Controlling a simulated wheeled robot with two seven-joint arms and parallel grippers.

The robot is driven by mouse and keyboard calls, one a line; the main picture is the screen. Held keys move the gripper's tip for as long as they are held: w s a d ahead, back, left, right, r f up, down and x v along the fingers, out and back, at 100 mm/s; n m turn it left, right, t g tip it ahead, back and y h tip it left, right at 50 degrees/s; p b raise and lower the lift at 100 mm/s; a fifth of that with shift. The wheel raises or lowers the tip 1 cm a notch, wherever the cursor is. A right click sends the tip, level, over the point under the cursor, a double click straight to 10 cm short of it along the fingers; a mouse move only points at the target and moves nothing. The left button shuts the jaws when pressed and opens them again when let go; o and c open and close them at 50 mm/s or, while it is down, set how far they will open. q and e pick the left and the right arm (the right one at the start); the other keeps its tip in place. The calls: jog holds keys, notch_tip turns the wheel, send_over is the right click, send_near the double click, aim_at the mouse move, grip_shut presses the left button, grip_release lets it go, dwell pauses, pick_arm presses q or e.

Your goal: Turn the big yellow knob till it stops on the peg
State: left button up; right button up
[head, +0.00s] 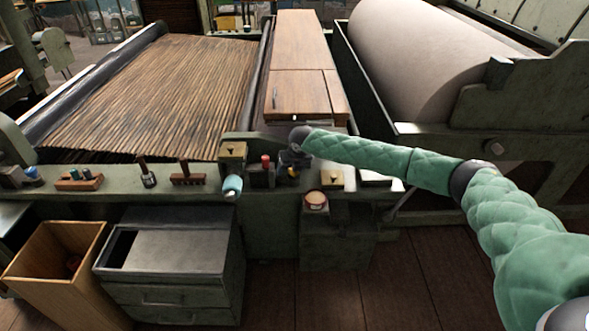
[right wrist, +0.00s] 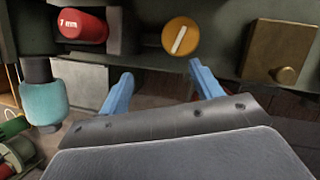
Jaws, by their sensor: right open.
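The yellow knob (right wrist: 181,37) shows in the right wrist view as a round orange-yellow disc with a pale bar across its face. The bar leans, its top to the right. My right gripper (right wrist: 160,74) has two blue fingers spread apart with nothing between them. It is just short of the knob, and the knob lies beyond the right finger's tip. In the head view the right gripper (head: 292,160) is dark and small at the apron's front rail, and mostly hides the knob. I cannot make out a peg. My left gripper is in neither view.
A red cylinder marked "1 mm" (right wrist: 82,25) and a turquoise handle (right wrist: 44,101) are left of the knob. A brass block (right wrist: 279,52) is close on its right. Brushes and tools stand on the rail (head: 115,185). A grey drawer cabinet (head: 175,262) stands below.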

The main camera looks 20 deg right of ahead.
jog(key=w+d+r+n, duration=0.1)
jog(key=d+r+n, duration=0.1)
jog(key=d+r, duration=0.15)
jog(key=p+x, duration=0.1)
jog(key=x, duration=0.2)
jog(key=p+x, duration=0.1)
jog(key=x, duration=0.3)
jog(key=shift+w+f, duration=0.15)
jog(key=shift+w, duration=0.2)
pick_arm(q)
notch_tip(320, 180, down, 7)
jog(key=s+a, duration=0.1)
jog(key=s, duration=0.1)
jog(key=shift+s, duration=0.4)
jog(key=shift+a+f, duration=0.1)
pick_arm(e)
jog(key=c, duration=1)
